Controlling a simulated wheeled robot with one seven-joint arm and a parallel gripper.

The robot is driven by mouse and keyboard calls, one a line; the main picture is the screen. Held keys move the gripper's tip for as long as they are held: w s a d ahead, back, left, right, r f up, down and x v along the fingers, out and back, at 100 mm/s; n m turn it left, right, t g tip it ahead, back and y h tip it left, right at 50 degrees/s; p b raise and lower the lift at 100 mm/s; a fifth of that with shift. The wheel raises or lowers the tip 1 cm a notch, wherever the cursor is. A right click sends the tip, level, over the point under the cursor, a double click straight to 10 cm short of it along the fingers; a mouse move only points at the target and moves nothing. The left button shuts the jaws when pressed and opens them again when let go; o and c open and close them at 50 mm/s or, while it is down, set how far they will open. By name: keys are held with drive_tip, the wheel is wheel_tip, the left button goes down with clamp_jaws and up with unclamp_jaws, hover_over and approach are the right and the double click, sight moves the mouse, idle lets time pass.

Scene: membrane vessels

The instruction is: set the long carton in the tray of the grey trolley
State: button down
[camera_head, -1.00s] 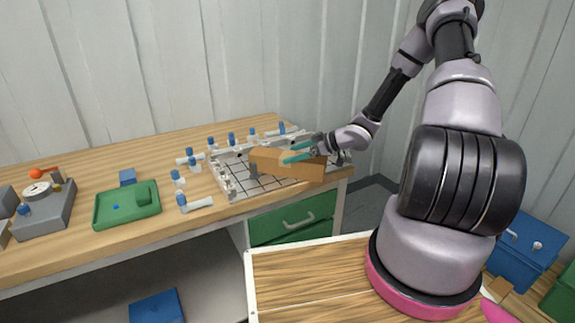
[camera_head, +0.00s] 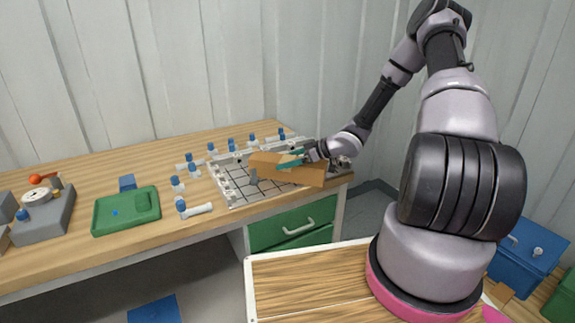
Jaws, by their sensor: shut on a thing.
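The long carton (camera_head: 308,177) is a brown box over the right part of the gridded rack on the workbench. My gripper (camera_head: 290,160), with teal fingers, is shut on the carton near its middle. The carton is tilted, its right end lower than its left. I cannot tell whether its underside touches the rack or bench. No grey trolley can be made out for certain; a wood-topped surface with a white rim (camera_head: 300,283) is in front of my arm.
The gridded rack (camera_head: 236,196) sits on the wooden workbench (camera_head: 70,233). Several blue-capped vessels stand or lie around it. A green tray (camera_head: 103,223) and a grey scale-like device (camera_head: 50,225) are to the left.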

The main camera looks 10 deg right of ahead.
sight(288, 159)
wheel_tip(288, 159, up, 8)
drive_tip(key=shift+r, duration=0.2)
drive_tip(key=d+r+m+t+h, duration=0.65)
drive_tip(key=d+r+m, duration=0.25)
drive_tip(key=d+r, duration=0.2)
wheel_tip(288, 159, down, 12)
drive_tip(key=w+m+h, duration=0.3)
drive_tip(key=m+h, duration=0.1)
drive_tip(key=h, duration=0.1)
drive_tip(key=shift+t, duration=0.25)
drive_tip(key=v, duration=0.5)
drive_tip(key=shift+s+d, duration=0.2)
drive_tip(key=shift+s, duration=0.05)
drive_tip(key=shift+d+f, duration=0.1)
drive_tip(key=shift+s, duration=0.1)
